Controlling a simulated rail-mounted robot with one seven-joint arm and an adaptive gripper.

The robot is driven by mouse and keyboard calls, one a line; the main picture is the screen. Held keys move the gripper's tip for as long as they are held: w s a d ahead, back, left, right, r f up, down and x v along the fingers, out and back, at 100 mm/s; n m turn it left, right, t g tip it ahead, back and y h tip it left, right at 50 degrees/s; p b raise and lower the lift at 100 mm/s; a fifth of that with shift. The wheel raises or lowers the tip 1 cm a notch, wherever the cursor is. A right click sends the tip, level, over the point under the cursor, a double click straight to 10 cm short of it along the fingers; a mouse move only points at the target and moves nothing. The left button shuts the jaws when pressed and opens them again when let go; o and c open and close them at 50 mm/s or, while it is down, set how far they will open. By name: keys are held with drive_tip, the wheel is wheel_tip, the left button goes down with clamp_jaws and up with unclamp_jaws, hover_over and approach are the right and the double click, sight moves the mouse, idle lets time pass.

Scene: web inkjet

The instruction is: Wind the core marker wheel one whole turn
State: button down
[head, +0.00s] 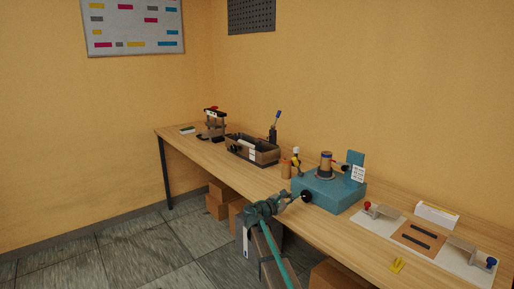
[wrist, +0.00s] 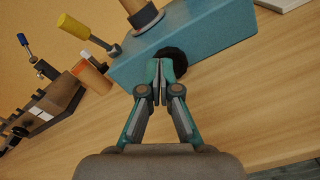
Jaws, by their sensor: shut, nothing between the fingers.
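The core marker is a teal box (head: 330,188) on the bench, with a brown core (head: 326,160) standing on top. Its wheel, a dark round knob (head: 306,196), is on the side facing my gripper. In the wrist view the dark wheel (wrist: 174,53) shows on the teal box (wrist: 205,35), partly hidden behind my fingertips. My gripper (wrist: 160,68) is shut and empty, its tips pointing at the wheel. I cannot tell whether they touch it. In the head view my gripper (head: 293,198) is at the bench's front edge, just left of the wheel.
A yellow-handled tool (wrist: 75,27) and a brown cylinder (wrist: 94,78) stand left of the box. A dark tray (head: 252,150) lies farther left. A white board (head: 372,222) with a brown plate and small clamps lies right. Cardboard boxes (head: 217,205) are under the bench (head: 190,145).

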sight(307, 196)
drive_tip(key=shift+w+a, duration=0.1)
drive_tip(key=shift+w, duration=0.15)
drive_tip(key=shift+x, duration=3.05)
drive_tip(key=shift+w+r, duration=0.1)
drive_tip(key=shift+r, duration=0.05)
drive_tip(key=shift+w+d, duration=0.1)
drive_tip(key=shift+d, duration=0.2)
drive_tip(key=shift+d+f, duration=0.2)
drive_tip(key=shift+d, duration=0.25)
drive_tip(key=shift+a, duration=0.15)
drive_tip(key=shift+s, duration=0.25)
drive_tip(key=shift+s+f, duration=0.1)
drive_tip(key=shift+s, duration=0.1)
